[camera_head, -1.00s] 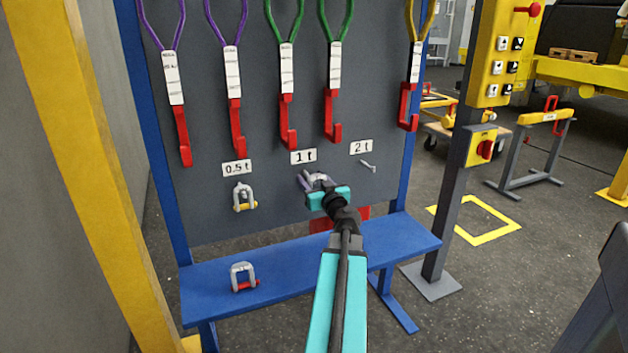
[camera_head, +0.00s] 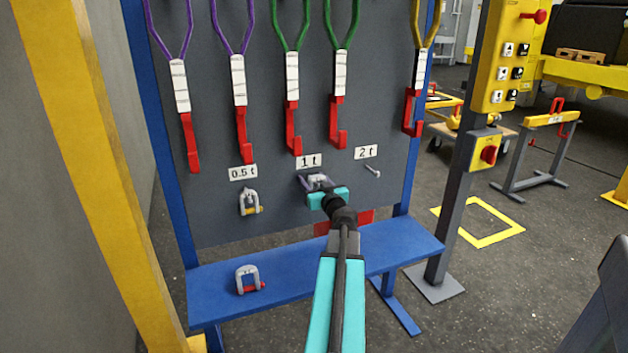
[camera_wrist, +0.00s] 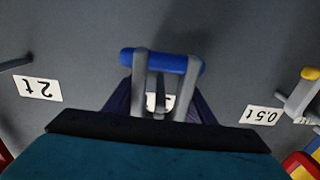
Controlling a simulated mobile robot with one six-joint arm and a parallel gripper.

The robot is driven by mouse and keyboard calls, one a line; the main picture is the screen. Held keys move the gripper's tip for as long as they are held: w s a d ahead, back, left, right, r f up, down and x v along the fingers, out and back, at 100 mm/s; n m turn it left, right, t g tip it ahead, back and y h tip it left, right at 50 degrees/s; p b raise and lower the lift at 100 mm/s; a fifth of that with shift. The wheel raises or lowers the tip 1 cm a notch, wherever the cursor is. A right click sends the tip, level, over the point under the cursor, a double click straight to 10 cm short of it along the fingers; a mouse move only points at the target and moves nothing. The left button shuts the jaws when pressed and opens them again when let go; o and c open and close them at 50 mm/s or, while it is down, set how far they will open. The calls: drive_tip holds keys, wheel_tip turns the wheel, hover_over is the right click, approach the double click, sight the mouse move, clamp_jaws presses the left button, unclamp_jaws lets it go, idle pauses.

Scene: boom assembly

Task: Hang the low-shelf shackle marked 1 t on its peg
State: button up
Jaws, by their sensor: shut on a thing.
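My gripper (camera_head: 317,186) is shut on a grey shackle (camera_head: 319,179) in front of the board, just under the 1 t label (camera_head: 309,161). In the wrist view the shackle (camera_wrist: 139,78) shows two grey legs and a blue pin (camera_wrist: 168,61) across them, between the dark fingers (camera_wrist: 160,108). A dark peg (camera_wrist: 160,92) shows between the legs, with a white label behind it. I cannot tell whether the shackle is around the peg or only in front of it. My gripper hides the 1 t peg in the head view.
A shackle with a yellow pin (camera_head: 249,201) hangs under the 0.5 t label (camera_head: 242,172). The 2 t peg (camera_head: 372,171) is bare. A red-pin shackle (camera_head: 246,278) stands on the blue shelf (camera_head: 300,268) below. Slings with red hooks (camera_head: 338,124) hang above. A grey post (camera_head: 447,220) stands right.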

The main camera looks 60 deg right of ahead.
drive_tip(key=shift+w+d+r, duration=0.2)
drive_tip(key=shift+w, duration=0.05)
drive_tip(key=shift+f, duration=0.2)
drive_tip(key=shift+w+d+b, duration=0.1)
drive_tip(key=shift+w+b, duration=0.05)
drive_tip(key=shift+b, duration=0.25)
